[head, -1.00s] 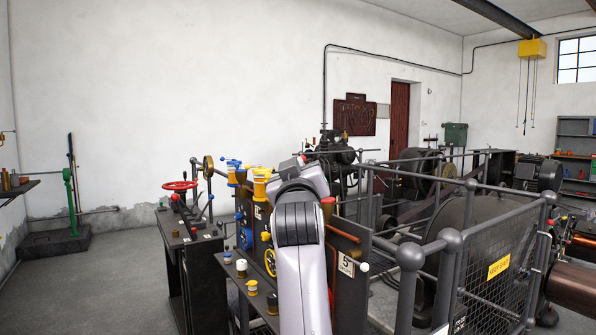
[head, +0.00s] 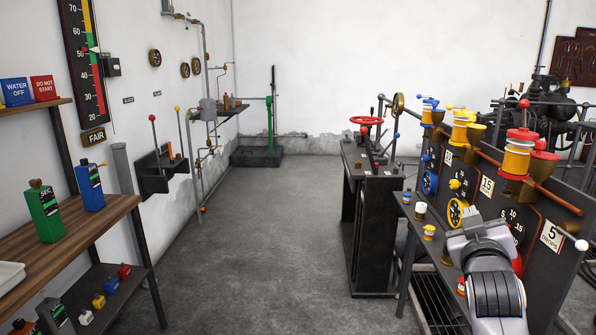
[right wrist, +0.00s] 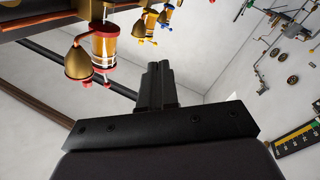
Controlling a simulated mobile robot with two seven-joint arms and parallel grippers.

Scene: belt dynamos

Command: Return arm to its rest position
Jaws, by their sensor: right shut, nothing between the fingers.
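My right arm comes in from the lower right in the head view, and its grey and black wrist shows in front of the panel of oilers. My right gripper (right wrist: 155,88) shows in the right wrist view with its two dark fingers together and nothing between them. Its fingertips are hard to make out in the head view. My left gripper is in neither view.
A panel with red and yellow oilers (head: 518,155) and gauges stands close behind the arm. Oilers (right wrist: 108,50) also hang into the wrist view. A wooden bench (head: 85,235) with green and blue cans stands left. The grey floor (head: 270,220) between is open.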

